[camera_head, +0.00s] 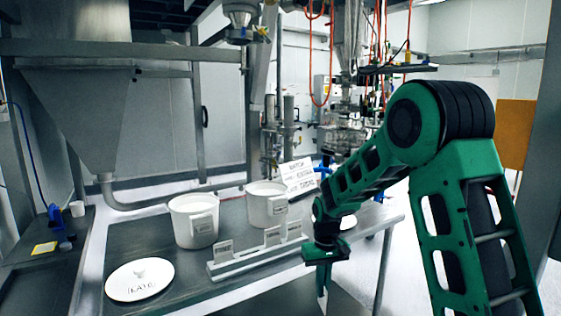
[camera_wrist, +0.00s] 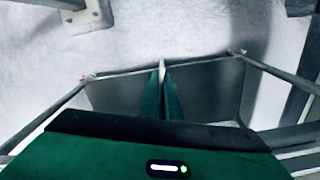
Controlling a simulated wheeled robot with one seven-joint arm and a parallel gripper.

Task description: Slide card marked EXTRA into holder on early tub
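My gripper (camera_head: 324,272) is past the right end of the card rack, near the table's front edge, pointing down. Its green fingers are closed on a thin pale card (camera_head: 323,301), seen edge-on between the fingertips in the wrist view (camera_wrist: 162,68); no marking on it can be read. Two white tubs stand on the table, a left tub (camera_head: 183,228) and a right tub (camera_head: 257,206). Each has a small holder on its front, the left tub's (camera_head: 202,223) and the right tub's (camera_head: 278,206). I cannot read which is early.
A long rack (camera_head: 243,264) with several small cards stands in front of the tubs. A round white lid (camera_head: 140,286) lies at the left; another lid (camera_head: 348,222) is partly behind my arm. A printed sign (camera_head: 298,176) stands behind the right tub.

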